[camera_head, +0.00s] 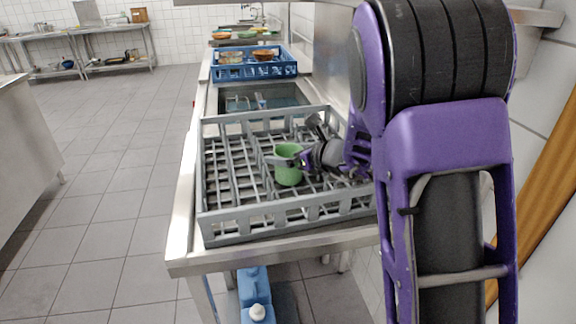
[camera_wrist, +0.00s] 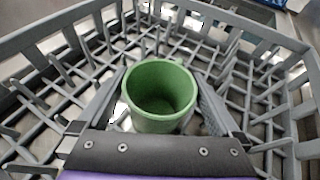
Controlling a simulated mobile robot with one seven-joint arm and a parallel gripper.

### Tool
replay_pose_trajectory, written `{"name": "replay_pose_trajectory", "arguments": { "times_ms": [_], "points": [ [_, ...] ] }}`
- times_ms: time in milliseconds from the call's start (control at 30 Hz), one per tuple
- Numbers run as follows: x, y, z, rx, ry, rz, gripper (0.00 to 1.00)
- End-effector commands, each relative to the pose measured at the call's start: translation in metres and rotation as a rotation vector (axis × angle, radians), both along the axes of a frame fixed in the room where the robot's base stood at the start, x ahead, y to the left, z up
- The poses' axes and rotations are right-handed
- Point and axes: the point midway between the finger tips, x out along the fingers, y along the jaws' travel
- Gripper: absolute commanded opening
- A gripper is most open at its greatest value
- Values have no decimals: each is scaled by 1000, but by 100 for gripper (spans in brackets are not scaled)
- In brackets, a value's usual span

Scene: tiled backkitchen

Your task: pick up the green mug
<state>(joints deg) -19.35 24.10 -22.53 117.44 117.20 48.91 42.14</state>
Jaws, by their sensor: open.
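The green mug (camera_head: 288,168) stands in a grey dish rack on the steel counter in the head view. In the wrist view the mug (camera_wrist: 160,92) shows its open top, with its empty inside facing the camera. My gripper (camera_wrist: 163,84) is open, with one finger on the left and one on the right of the mug. In the head view my gripper (camera_head: 296,160) reaches in from the right and is close to the mug. I cannot tell whether the fingers touch the mug.
The grey rack (camera_head: 262,222) has raised walls and upright prongs around the mug. Behind it are a sink (camera_head: 262,97) and a blue crate (camera_head: 286,70) with bowls. A wall is close on the right; the tiled floor (camera_head: 120,160) on the left is clear.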

Motion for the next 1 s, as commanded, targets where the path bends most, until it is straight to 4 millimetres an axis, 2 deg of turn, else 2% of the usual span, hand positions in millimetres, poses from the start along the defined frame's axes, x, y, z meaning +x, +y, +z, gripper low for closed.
{"name": "replay_pose_trajectory", "arguments": {
  "times_ms": [67,400,500,767,867,1000],
  "points": [
    [0,0,0,0,0,0,96],
    [0,0,0,0,0,0,35],
    [0,0,1,1,-1,0,20],
    [0,0,5,1,-2,0,20],
    [0,0,19,3,-4,1,20],
    [0,-1,49,2,-6,0,20]
  ]
}}
